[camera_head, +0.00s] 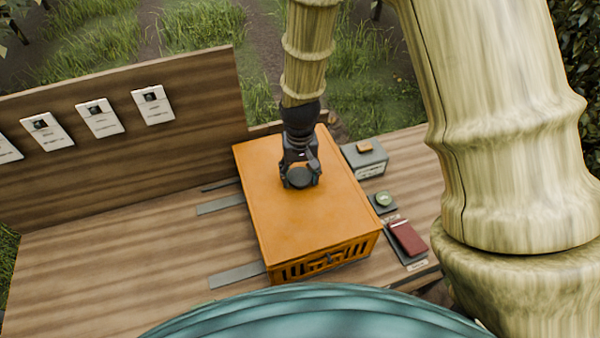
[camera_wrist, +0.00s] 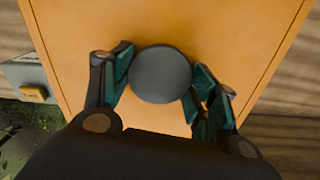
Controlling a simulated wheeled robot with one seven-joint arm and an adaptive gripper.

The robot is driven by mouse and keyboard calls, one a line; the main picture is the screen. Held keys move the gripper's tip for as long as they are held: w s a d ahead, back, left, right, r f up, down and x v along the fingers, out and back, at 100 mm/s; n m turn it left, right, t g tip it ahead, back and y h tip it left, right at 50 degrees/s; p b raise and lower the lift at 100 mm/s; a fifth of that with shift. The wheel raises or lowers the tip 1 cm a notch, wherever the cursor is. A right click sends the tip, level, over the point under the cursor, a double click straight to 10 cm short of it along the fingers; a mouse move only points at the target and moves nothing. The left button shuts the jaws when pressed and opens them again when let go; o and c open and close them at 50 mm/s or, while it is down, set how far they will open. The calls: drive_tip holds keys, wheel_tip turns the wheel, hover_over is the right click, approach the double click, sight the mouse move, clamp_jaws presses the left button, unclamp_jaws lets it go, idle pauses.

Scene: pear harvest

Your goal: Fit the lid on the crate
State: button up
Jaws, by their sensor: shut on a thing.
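The orange lid (camera_head: 277,214) lies over the top of the orange crate (camera_head: 325,264), whose slatted front wall shows below the lid's front edge. From this angle the lid looks flat and in line with the crate; I cannot tell whether it is fully seated. A round dark knob (camera_wrist: 161,74) stands on the lid. My gripper (camera_head: 300,177) points down over the lid and is shut on the knob. In the wrist view the fingers of my gripper (camera_wrist: 160,84) are on both sides of the knob, and the lid (camera_wrist: 90,25) fills the background.
The crate stands on a wooden table (camera_head: 120,260) with grey strips (camera_head: 237,275) at its left. At its right are a grey box (camera_head: 364,159), a small round green item (camera_head: 383,199) and a red booklet (camera_head: 408,238). A backboard (camera_head: 200,80) with white cards (camera_head: 153,106) rises behind. The table's left part is clear.

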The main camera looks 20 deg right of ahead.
sight(300, 177)
drive_tip(key=shift+s+r+p, duration=0.1)
drive_tip(key=shift+s+p, duration=0.15)
drive_tip(key=shift+p, duration=0.1)
idle(0.8)
drive_tip(key=shift+f, duration=0.6)
idle(0.6)
drive_tip(key=o, duration=0.9)
drive_tip(key=shift+o, duration=0.2)
drive_tip(key=shift+r+p, duration=1.95)
drive_tip(key=shift+r, duration=1)
drive_tip(key=shift+r+p, duration=0.4)
drive_tip(key=shift+r, duration=2.15)
